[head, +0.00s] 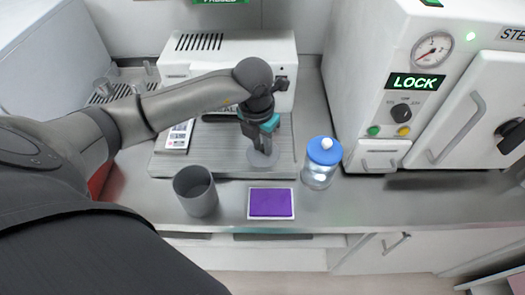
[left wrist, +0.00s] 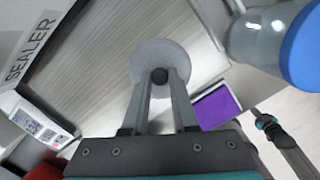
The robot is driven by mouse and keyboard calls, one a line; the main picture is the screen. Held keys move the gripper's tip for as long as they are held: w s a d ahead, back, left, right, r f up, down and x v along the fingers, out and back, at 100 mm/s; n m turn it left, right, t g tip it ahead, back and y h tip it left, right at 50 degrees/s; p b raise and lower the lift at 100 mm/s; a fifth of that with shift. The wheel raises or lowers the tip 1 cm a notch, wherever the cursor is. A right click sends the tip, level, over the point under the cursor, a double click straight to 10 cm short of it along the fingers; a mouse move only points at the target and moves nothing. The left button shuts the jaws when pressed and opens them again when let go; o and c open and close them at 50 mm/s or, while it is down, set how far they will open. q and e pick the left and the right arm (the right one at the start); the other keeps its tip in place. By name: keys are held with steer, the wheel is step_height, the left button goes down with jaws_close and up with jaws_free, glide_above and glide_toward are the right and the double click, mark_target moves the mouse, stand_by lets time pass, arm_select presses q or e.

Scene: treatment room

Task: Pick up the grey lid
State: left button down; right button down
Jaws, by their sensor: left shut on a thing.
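The grey lid (left wrist: 150,58) is a round disc with a dark knob at its middle. My left gripper (left wrist: 160,78) is shut on that knob, with a fingertip on each side. In the head view the lid (head: 263,160) shows under my left gripper (head: 262,148), over the ribbed grey platform in front of the sealer. I cannot tell whether it touches the platform. My right gripper (left wrist: 268,124) seems to show at the lower right of the left wrist view, too small to read its fingers.
A grey cup (head: 196,192), a purple pad (head: 271,202) and a blue-capped jar (head: 319,174) stand along the counter's front. The white sealer (head: 215,62) is behind the platform (head: 225,160). A white sterilizer (head: 385,40) stands at the right.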

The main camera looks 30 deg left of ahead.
arm_select(q)
steer(key=shift+s+f, duration=0.25)
steer(key=shift+f, duration=0.05)
